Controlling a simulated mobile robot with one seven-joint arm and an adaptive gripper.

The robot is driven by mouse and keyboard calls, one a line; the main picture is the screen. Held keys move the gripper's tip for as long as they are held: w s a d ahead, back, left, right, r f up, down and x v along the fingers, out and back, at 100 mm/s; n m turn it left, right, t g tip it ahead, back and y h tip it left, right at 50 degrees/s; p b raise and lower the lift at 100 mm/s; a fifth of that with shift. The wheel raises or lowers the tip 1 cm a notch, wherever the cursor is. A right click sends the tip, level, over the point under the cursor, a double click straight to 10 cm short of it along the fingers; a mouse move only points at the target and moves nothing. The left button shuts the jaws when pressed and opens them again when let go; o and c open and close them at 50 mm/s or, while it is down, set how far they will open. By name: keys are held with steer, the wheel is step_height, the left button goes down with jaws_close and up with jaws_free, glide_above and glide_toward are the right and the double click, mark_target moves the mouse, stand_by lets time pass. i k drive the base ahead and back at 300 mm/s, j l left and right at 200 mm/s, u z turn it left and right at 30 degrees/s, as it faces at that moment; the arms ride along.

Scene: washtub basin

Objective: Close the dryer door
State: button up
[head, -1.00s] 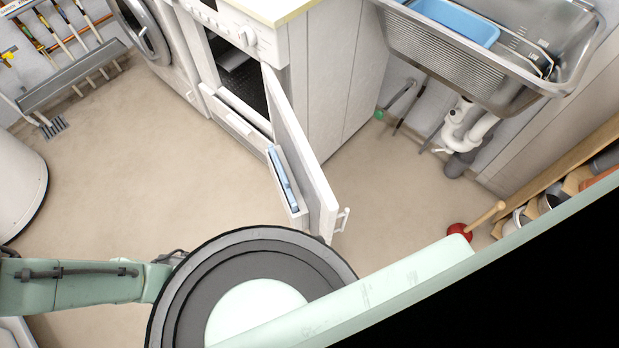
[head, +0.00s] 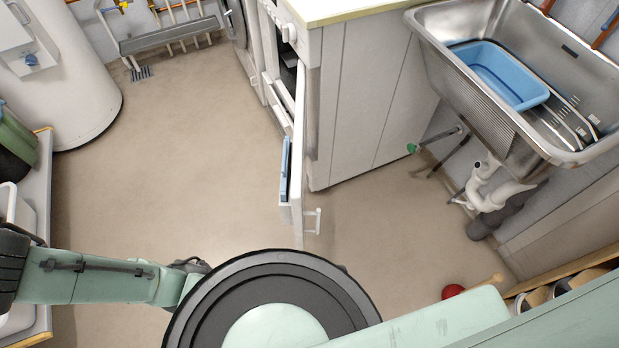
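The dryer door (head: 299,150) stands wide open in the head view, swung out from the front of the white machine (head: 292,30) and seen nearly edge-on. A white bar handle (head: 313,220) sticks out near its free end, and a blue item (head: 285,168) shows at its inner side. Part of the dark opening shows behind the door. My green arm reaches in from the lower left, well short of the door. My gripper is not visible.
A metal sink (head: 470,110) with a blue basin (head: 500,72) is at the upper right, with pipes below. A red plunger (head: 453,291) stands at the lower right. A white tank (head: 60,90) is at the upper left. The floor left of the door is clear.

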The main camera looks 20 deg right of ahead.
mark_target(293, 211)
steer(key=k+l+u, duration=0.1)
steer(key=l, duration=0.3)
steer(key=k+l+u, duration=0.1)
steer(key=l, duration=0.25)
steer(key=k+l, duration=0.1)
steer(key=l, duration=0.3)
steer(key=k+j+z, duration=0.1)
steer(key=k+z, duration=0.15)
steer(key=z, duration=0.2)
